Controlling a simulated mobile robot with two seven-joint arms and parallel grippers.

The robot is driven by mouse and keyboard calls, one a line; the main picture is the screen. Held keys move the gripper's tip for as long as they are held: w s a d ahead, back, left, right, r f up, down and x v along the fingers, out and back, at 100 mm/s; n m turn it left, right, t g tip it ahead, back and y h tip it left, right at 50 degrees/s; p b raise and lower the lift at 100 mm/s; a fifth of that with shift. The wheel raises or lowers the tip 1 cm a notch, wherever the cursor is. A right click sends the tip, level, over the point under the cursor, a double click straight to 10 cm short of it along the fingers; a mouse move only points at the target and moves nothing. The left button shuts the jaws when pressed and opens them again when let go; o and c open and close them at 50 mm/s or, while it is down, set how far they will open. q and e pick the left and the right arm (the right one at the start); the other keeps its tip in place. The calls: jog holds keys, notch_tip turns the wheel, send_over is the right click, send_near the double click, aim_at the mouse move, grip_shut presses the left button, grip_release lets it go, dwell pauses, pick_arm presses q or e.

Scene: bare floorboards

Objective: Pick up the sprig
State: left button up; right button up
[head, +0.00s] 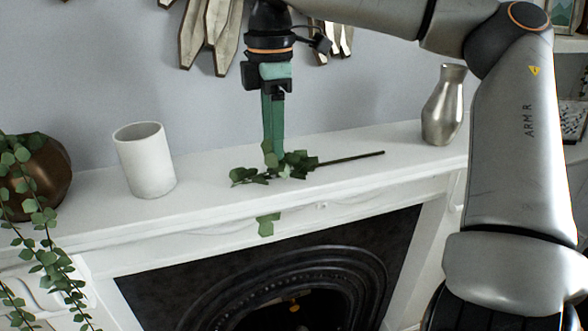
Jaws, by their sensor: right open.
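The green leafy sprig (299,164) lies on the white mantel shelf (215,206), with its dark stem pointing right and a leaf hanging over the front edge. My right gripper (272,160) points straight down from above, its green fingers open at the leafy part of the sprig. The fingers are seen nearly edge-on, and I cannot tell whether they touch the leaves. My left gripper is not in view.
A white cylindrical vase (146,163) stands left of the sprig, and a silver vase (443,108) stands to the right. A bronze pot (40,180) with a trailing plant is at the far left. A black fireplace (300,270) is below.

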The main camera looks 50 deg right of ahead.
aim_at(270, 172)
jog(key=f, duration=0.5)
jog(key=shift+w+a+f, duration=0.15)
jog(key=shift+w+a, duration=0.05)
jog(key=shift+w, duration=0.15)
grip_shut()
